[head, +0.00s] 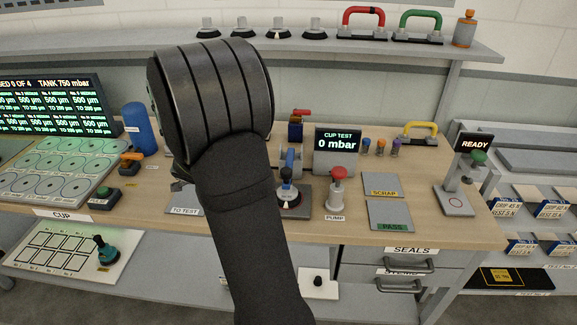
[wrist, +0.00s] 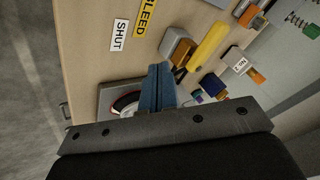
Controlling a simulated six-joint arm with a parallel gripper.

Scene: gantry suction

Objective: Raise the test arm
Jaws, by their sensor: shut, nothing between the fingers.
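The cup test station stands mid-bench in the head view, with its display (head: 338,141) reading 0 mbar. In front of it, a blue-topped part that looks like the test arm (head: 287,174) is down over a dark plate (head: 303,206) with a small cup under it. My forearm and wrist hide the area to its left, and I cannot make out my fingertips there. Contact cannot be told.
The red PUMP button (head: 338,178) is close right of the plate. SCRAP (head: 383,186) and PASS (head: 390,216) pads lie farther right. A yellow lever (wrist: 208,45) is near my fingers, by the BLEED (wrist: 148,14) and SHUT (wrist: 119,34) labels. A shelf (head: 400,48) runs above.

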